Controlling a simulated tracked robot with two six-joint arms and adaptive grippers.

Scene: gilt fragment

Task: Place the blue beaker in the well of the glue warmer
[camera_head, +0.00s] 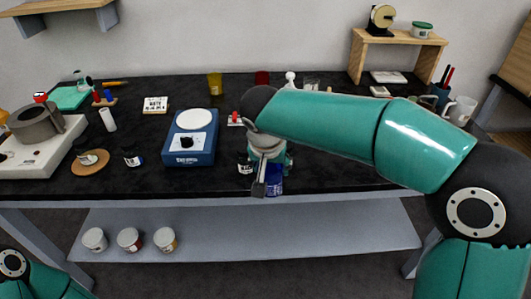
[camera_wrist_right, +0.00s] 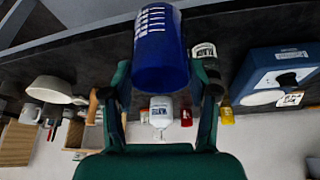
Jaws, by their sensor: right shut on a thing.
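The blue beaker (camera_head: 275,182) is partly hidden behind my right gripper (camera_head: 263,184) in the head view. In the right wrist view the blue beaker (camera_wrist_right: 161,62), with white graduation marks, sits between both fingers of my right gripper (camera_wrist_right: 160,85), which is shut on it. It is held near the bench's front edge; I cannot tell its exact height. What looks like the glue warmer is a white unit (camera_head: 38,158) with a grey round well (camera_head: 36,122) on top, at the far left of the bench, well away from the beaker. My left gripper is out of view.
A blue device (camera_head: 188,155) with a white round plate stands between the beaker and the warmer. A cork mat (camera_head: 90,163), a small dark bottle (camera_head: 133,158) and a white cylinder (camera_head: 107,120) lie nearer the warmer. Several jars stand on the lower shelf (camera_head: 290,238).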

